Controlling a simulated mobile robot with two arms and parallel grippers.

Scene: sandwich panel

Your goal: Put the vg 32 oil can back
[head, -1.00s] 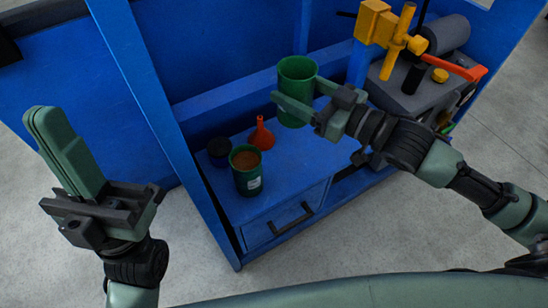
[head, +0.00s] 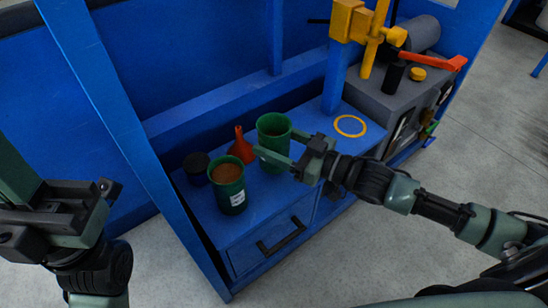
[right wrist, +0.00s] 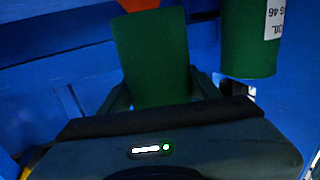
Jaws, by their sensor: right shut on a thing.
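My right gripper (head: 277,144) is shut on a green can (head: 272,129) with an open top. The can is upright, at or just above the blue bench; I cannot tell whether it touches. No label shows on it. It also shows in the right wrist view (right wrist: 152,58) between the fingers. A second green can (head: 228,190) with brown contents and a white label stands to its left on the bench. In the right wrist view that can (right wrist: 248,45) has a label reading partly "OIL" and "46". My left gripper (head: 18,180) is at the left edge, its fingertips cut off.
A red funnel (head: 241,148) stands close behind and left of the held can. A dark round pot (head: 196,167) is beside it. A yellow ring (head: 350,117) marks clear bench to the right. A grey machine (head: 400,100) and yellow post stand further right.

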